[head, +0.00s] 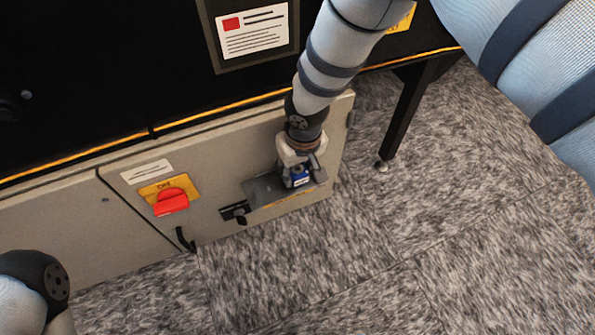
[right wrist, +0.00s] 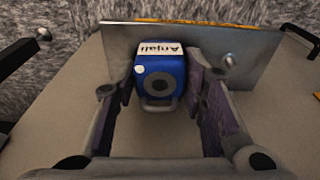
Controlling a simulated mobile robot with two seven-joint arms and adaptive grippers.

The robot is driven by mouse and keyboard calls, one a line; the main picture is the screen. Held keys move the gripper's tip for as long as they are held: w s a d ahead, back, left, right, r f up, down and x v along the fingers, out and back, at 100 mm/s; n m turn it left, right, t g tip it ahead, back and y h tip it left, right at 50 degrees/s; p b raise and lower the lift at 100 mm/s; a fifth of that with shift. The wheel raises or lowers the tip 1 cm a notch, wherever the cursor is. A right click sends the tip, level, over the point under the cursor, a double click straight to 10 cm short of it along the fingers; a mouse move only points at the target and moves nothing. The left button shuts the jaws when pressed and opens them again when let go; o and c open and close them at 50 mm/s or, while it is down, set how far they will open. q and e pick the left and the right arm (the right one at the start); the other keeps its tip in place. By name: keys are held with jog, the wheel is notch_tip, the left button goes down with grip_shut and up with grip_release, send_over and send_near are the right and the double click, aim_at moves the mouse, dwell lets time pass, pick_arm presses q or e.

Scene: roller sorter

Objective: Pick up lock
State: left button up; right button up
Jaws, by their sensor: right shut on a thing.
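The lock is a small blue padlock (head: 300,176) with a white label. It shows close up in the right wrist view (right wrist: 160,78), where the label reads "Anjali" upside down. It sits at a grey metal shelf (head: 262,190) on the front of the cabinet. My right gripper (head: 300,165) reaches down to it, and in the right wrist view its fingers (right wrist: 160,85) are on both sides of the blue body, shut on it. Whether the lock touches the shelf I cannot tell. My left arm shows at the lower left, but its gripper is out of view.
The grey cabinet (head: 60,225) carries a red rotary switch (head: 171,202) on a yellow plate, a black latch (head: 235,211) and a black handle (head: 185,238). A dark machine stands above it. A black leg (head: 405,110) stands at the right. The carpet (head: 430,240) in front is clear.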

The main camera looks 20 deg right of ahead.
jog(key=shift+r, duration=0.4)
notch_tip(320, 180, up, 3)
jog(key=shift+r+p, duration=0.15)
jog(key=shift+p, duration=0.75)
pick_arm(q)
notch_tip(320, 180, up, 8)
jog(key=w+t+p, duration=0.1)
jog(key=w+p, duration=0.1)
jog(key=p, duration=0.5)
jog(key=shift+w+f, duration=0.2)
jog(key=shift+w, duration=0.1)
pick_arm(e)
jog(key=s+a+r, duration=0.4)
jog(key=a+r, duration=0.9)
jog(key=shift+a+r, duration=0.2)
jog(key=shift+r, duration=0.05)
pick_arm(q)
jog(key=shift+a, duration=0.1)
